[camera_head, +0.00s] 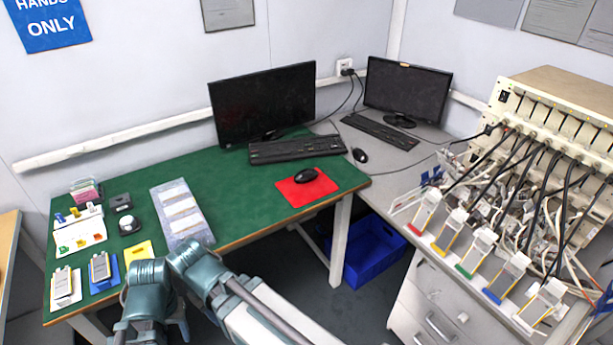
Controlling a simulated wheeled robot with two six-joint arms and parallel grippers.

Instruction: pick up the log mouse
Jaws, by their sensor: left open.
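A black computer mouse (305,176) lies on a red mat (292,197) near the right end of the green desk. A second, smaller-looking black mouse (360,155) lies on the grey desk behind it, beside a keyboard. No label shows which one is the log mouse. My left gripper (150,305) is low at the bottom left, in front of the desk's front edge and far from both mice. Its fingertips are hard to make out against my teal arm parts. Nothing shows in its grasp. My right gripper is not visible.
Two monitors (262,103) (408,92) and keyboards (297,149) (380,131) stand behind the mice. Pouch cells, a panel and small items cover the left of the green desk (245,210). A cabled rack (560,110) stands right. The green surface left of the mat is clear.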

